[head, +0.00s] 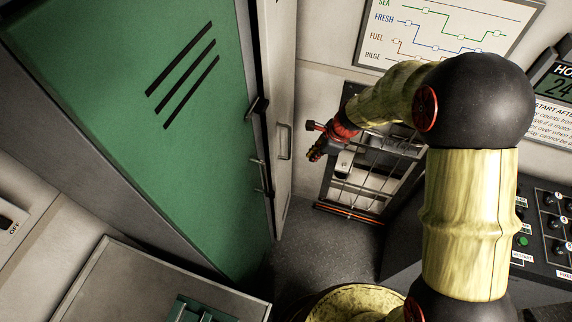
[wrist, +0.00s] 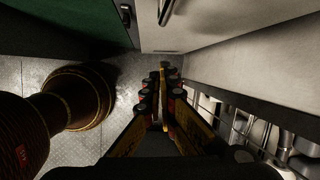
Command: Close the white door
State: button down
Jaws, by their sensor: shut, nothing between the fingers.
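The white door (head: 281,75) is a tall, narrow-looking panel in the head view, seen at a steep angle just right of the green cabinet. Its bar handle (head: 285,141) is on the face toward my gripper. In the wrist view a pale panel that looks like the door (wrist: 205,22) crosses the top, with a handle (wrist: 166,10) at the top edge. My gripper (head: 313,155) is right of the door, near handle height, and appears apart from it. In the wrist view its fingers (wrist: 164,78) are together and empty. I cannot tell how far the door stands open.
The green cabinet (head: 165,100) with dark latches fills the left. A barred rack (head: 372,165) stands behind my gripper, below a wall diagram (head: 450,30). A control panel (head: 545,225) is at the right. Some dark floor (head: 325,240) is clear below the door.

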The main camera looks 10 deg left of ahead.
jog(key=s+a+f+g+b, duration=0.1)
jog(key=a+f, duration=0.8)
jog(key=shift+s+a+m+y, duration=0.2)
jog(key=shift+s+m+y, duration=0.1)
jog(key=shift+m+y, duration=0.1)
